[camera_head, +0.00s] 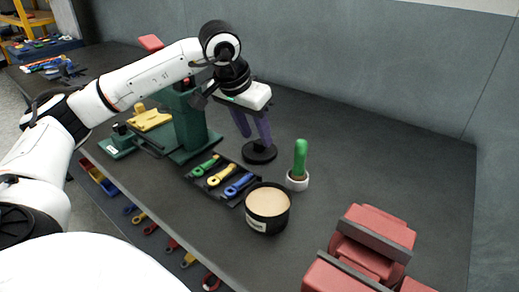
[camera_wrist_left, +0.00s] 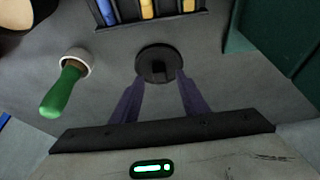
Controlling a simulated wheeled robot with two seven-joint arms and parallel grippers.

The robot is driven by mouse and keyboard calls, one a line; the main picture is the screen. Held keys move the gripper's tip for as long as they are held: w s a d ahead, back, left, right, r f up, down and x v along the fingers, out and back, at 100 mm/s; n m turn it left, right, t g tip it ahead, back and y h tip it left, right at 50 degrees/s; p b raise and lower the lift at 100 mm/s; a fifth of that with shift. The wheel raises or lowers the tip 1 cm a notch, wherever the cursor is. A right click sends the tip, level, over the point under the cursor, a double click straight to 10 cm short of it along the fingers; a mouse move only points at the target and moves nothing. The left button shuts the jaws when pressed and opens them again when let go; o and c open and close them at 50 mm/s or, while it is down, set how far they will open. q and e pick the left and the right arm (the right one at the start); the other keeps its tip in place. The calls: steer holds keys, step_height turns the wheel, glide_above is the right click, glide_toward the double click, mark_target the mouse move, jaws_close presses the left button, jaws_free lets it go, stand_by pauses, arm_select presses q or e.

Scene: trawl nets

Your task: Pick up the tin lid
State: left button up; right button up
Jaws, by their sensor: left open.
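The tin lid (camera_head: 259,153) is a black disc with a small raised knob, lying flat on the dark bench top. It also shows in the left wrist view (camera_wrist_left: 147,54), ahead of the fingertips. My left gripper (camera_head: 254,139) has two purple fingers pointing down over the lid. They are open, and the knob appears between or just beyond the tips (camera_wrist_left: 160,78). I cannot tell whether the fingers touch the lid. A round black tin (camera_head: 266,224) with a beige top surface stands nearer the front. My right gripper is not in view.
A black tray (camera_head: 228,198) holds green, yellow and blue-handled tools beside the lid. A green press (camera_head: 190,128) stands left, and a red vise (camera_head: 371,236) at front right. The bench's back right is clear.

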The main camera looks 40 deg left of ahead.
mark_target(259, 147)
arm_select(q)
steer(key=x, duration=0.2)
steer(key=shift+w+f, duration=0.15)
steer(key=shift+f, duration=0.05)
steer(key=shift+r, duration=0.1)
jaws_close()
